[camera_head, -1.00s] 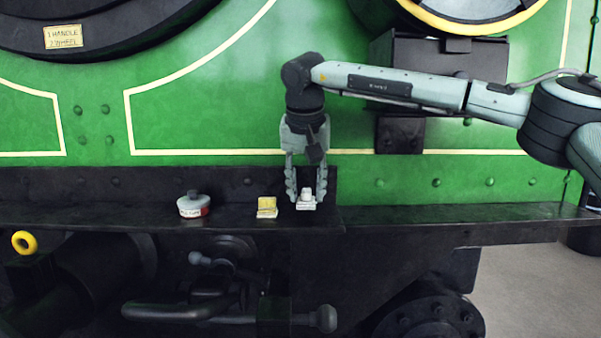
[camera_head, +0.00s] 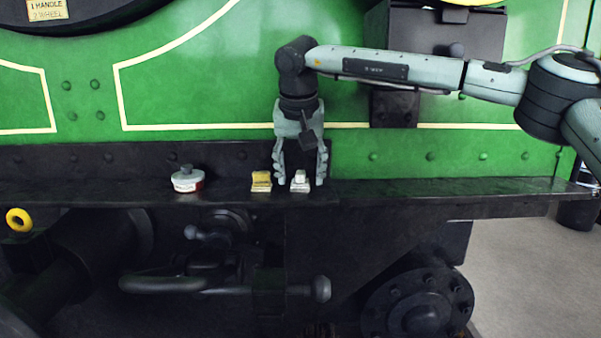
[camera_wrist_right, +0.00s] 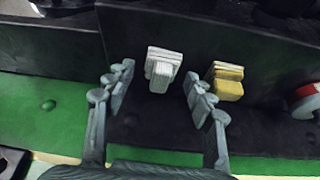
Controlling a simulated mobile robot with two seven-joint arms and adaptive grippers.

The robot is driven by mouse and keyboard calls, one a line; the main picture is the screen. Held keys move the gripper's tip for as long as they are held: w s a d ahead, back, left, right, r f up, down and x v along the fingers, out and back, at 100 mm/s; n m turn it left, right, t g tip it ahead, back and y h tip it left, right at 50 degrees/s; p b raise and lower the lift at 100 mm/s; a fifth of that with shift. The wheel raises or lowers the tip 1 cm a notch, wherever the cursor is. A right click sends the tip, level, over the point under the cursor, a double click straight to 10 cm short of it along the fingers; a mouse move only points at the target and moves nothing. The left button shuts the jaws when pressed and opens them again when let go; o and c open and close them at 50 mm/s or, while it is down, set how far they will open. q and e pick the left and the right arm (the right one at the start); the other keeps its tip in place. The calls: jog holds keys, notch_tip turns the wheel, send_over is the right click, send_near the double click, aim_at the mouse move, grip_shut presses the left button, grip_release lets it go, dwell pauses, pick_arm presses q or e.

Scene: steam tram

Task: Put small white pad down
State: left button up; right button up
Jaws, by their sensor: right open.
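The small white pad (camera_head: 300,183) rests on the black ledge (camera_head: 420,190) of the green tram, with a whitish block or grip on its top. It also shows in the right wrist view (camera_wrist_right: 162,66), ahead of and between the fingertips. My right gripper (camera_head: 300,180) points down over the pad with its fingers spread, one to each side. In the right wrist view the right gripper (camera_wrist_right: 155,88) is open, with dark ledge visible between its fingers and the pad. My left gripper is in neither view.
A yellow pad (camera_head: 261,182) sits just left of the white one, also in the right wrist view (camera_wrist_right: 226,80). A round white and red tin (camera_head: 187,180) stands farther left. The green tram wall (camera_head: 220,90) rises behind. The ledge to the right is clear.

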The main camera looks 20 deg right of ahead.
jog(key=shift+f+b, duration=0.35)
jog(key=shift+b, duration=0.25)
jog(key=v, duration=0.6)
jog(key=shift+w+a+r+p, duration=0.15)
jog(key=shift+a+r+p, duration=0.15)
jog(key=shift+r+p, duration=0.15)
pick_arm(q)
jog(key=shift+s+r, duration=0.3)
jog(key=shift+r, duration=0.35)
pick_arm(e)
jog(key=shift+s+r, duration=0.25)
jog(key=shift+r, duration=0.45)
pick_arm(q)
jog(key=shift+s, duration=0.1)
pick_arm(e)
jog(key=shift+f, duration=0.1)
